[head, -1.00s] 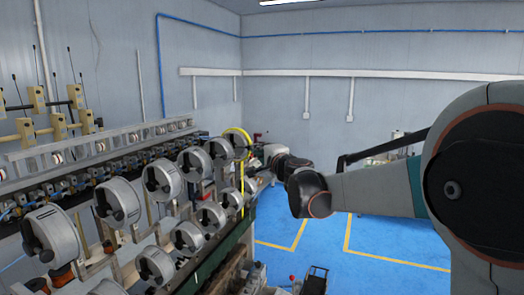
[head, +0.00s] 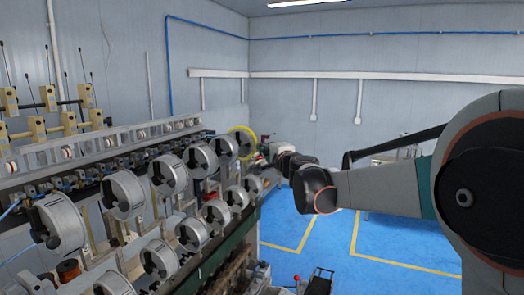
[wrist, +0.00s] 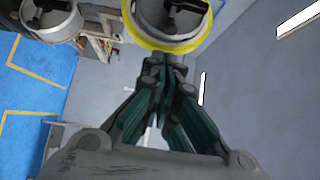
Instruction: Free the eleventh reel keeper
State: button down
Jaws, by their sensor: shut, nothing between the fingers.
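Two rows of grey reels, each with a black keeper across its face, line the machine at left in the head view. The farthest upper reel has a yellow rim (head: 248,137). In the wrist view this yellow-rimmed reel (wrist: 150,34) is at the top, with its black keeper (wrist: 183,8) partly cut off by the frame. Another reel (wrist: 62,26) with a black keeper (wrist: 45,8) is at upper left. My gripper (wrist: 164,62) is shut and empty, its tips just below the yellow rim in the picture; I cannot tell whether they touch. I cannot tell which keeper is the eleventh.
The machine's frame carries a long rail (head: 100,143) with small rollers behind the reels. Several cream blocks with thin rods (head: 47,97) stand at far left. Blue floor (head: 375,240) with yellow lines is open at right, with a dark stool-like object (head: 320,280) at the bottom.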

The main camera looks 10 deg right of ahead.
jog(key=s+d+b, duration=0.2)
jog(key=s, duration=0.8)
jog(key=shift+s+d, duration=0.25)
jog(key=shift+s, duration=0.15)
jog(key=shift+a, duration=0.1)
